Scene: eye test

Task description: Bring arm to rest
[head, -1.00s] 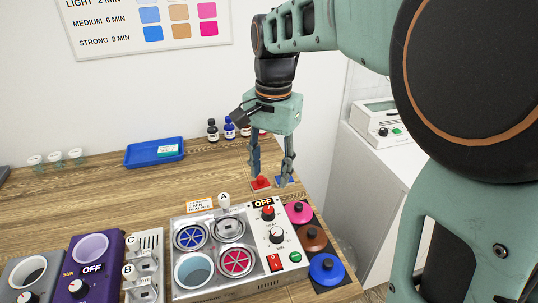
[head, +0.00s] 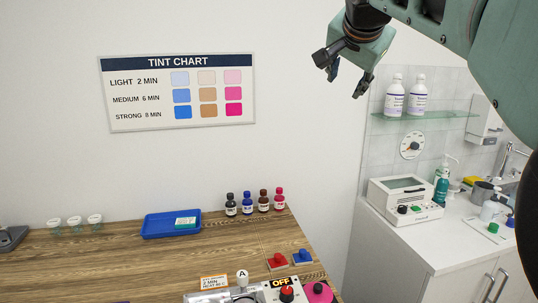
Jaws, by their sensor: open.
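My gripper (head: 348,79) hangs high in the upper right of the head view, in front of the white wall. Its two fingers are apart with nothing between them. It is well above the wooden table and clear of everything on it. My arm reaches in from the upper right corner.
On the wooden table (head: 110,260) are a blue tray (head: 152,230), several small bottles (head: 247,203), red (head: 277,262) and blue (head: 302,257) knobbed blocks, and part of a machine (head: 215,297). A shelf (head: 425,115) with two white bottles and a counter (head: 450,232) stand right.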

